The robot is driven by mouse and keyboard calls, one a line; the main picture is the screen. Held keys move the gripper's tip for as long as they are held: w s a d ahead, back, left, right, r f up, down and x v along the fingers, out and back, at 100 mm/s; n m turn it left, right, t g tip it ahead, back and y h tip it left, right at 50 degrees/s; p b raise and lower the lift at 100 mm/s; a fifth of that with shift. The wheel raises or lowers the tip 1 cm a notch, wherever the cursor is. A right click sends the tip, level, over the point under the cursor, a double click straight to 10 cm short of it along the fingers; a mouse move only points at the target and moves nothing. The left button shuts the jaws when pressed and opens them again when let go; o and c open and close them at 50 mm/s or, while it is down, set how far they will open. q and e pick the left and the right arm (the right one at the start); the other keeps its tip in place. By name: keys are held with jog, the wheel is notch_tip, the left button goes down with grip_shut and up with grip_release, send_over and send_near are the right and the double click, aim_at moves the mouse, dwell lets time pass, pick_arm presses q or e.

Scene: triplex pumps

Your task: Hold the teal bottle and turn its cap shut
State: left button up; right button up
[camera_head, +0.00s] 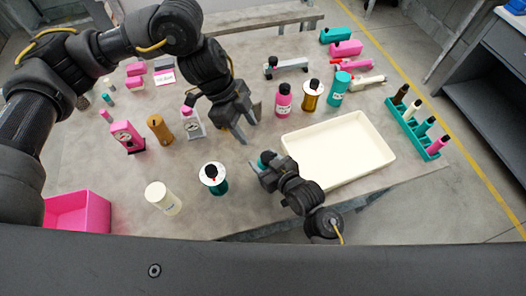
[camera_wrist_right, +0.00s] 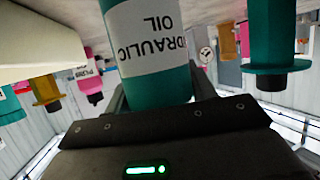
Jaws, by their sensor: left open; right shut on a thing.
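A teal bottle (camera_wrist_right: 150,50) with a white "HYDRAULIC OIL" label fills the top middle of the right wrist view, between my right gripper's fingers. That gripper is shut on the bottle, left of the cream tray.
A cream tray (camera_head: 377,167) lies right of my right gripper. A pink bottle (camera_head: 283,101), gold part (camera_head: 311,97) and another teal bottle (camera_head: 338,91) stand behind the tray.

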aim_at(264, 155)
pick_arm(q)
jog(key=x, duration=1.2)
jog(key=c, duration=0.7)
jog(key=shift+c, duration=0.2)
